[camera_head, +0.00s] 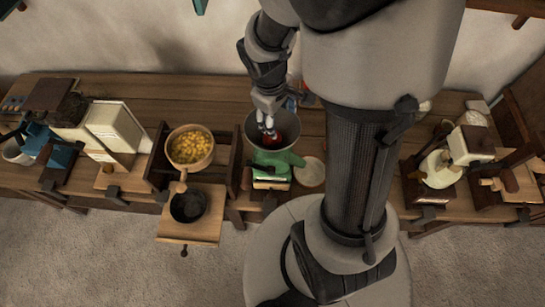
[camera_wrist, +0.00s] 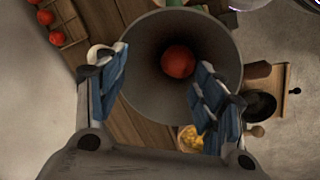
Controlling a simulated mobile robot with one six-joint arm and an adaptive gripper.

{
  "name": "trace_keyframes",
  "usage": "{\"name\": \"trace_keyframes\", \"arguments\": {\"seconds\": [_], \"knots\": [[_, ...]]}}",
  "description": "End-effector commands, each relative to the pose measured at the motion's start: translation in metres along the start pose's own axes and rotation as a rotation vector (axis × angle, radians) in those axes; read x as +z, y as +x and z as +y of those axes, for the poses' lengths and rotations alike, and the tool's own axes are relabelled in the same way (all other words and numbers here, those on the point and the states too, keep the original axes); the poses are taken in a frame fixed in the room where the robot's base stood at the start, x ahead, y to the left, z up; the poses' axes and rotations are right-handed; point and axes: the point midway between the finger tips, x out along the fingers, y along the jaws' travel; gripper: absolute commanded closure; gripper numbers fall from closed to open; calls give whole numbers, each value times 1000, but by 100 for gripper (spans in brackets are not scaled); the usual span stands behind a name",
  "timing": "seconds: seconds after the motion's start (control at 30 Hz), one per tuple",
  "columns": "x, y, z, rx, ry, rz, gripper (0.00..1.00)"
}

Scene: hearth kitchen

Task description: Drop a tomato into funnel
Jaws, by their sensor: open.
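A red tomato (camera_wrist: 179,61) lies inside the grey funnel (camera_wrist: 146,84), apart from my fingers in the wrist view. The funnel (camera_head: 258,123) sits on a green machine on the wooden counter in the head view, with a bit of red (camera_head: 275,138) showing inside it. My gripper (camera_wrist: 158,88) is open and empty above the funnel, its two blue-padded fingers spread apart over the funnel's mouth. In the head view my gripper (camera_head: 267,124) points down at the funnel.
More tomatoes (camera_wrist: 51,26) sit in a wooden crate at the upper left of the wrist view. A bowl of yellow pieces (camera_head: 190,147) stands left of the funnel. A pale plate (camera_head: 310,172) lies to its right. Several grinders line the counter (camera_head: 200,95).

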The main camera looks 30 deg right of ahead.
Motion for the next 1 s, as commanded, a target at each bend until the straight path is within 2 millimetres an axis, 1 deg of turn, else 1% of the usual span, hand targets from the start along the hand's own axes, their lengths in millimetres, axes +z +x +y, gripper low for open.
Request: {"name": "trace_keyframes", "arguments": {"seconds": [0.17,0.4,0.53,0.7,1.0], "knots": [[-2,-29,1,4,0,7,37],[-2,-80,1,4,0,7,37],[-1,-101,1,3,-1,5,37],[0,-115,0,1,0,2,37],[0,-117,0,0,0,1,37]]}}
